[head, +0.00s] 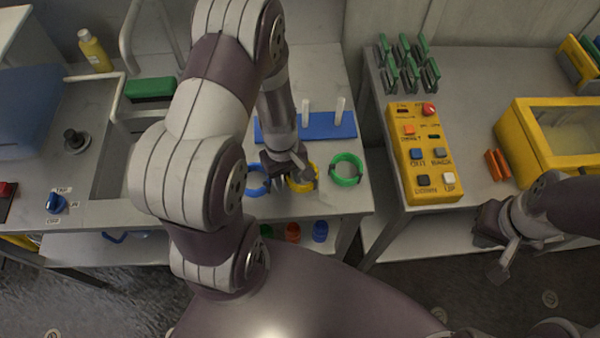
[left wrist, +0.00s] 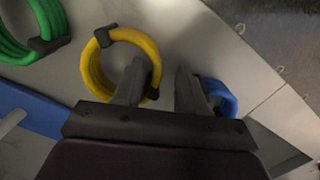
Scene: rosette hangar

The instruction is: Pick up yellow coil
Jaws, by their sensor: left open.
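The yellow coil (head: 303,179) lies on the grey table between a blue coil (head: 256,182) and a green coil (head: 346,169). My left gripper (head: 290,180) is low over it and hides part of it in the head view. In the left wrist view the yellow coil (left wrist: 121,64) has dark clips on it, and my left gripper (left wrist: 160,88) is open. One finger overlaps the yellow coil's near right part; the other is beside the blue coil (left wrist: 218,97). I cannot tell whether either finger touches. My right gripper (head: 502,250) is at the right, away from the coils.
A blue rack (head: 315,128) with white pegs stands behind the coils. A yellow button panel (head: 425,153) and a yellow box with a clear lid (head: 552,140) are on the right bench. A sink basin is at left. Small coloured items sit on the shelf below.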

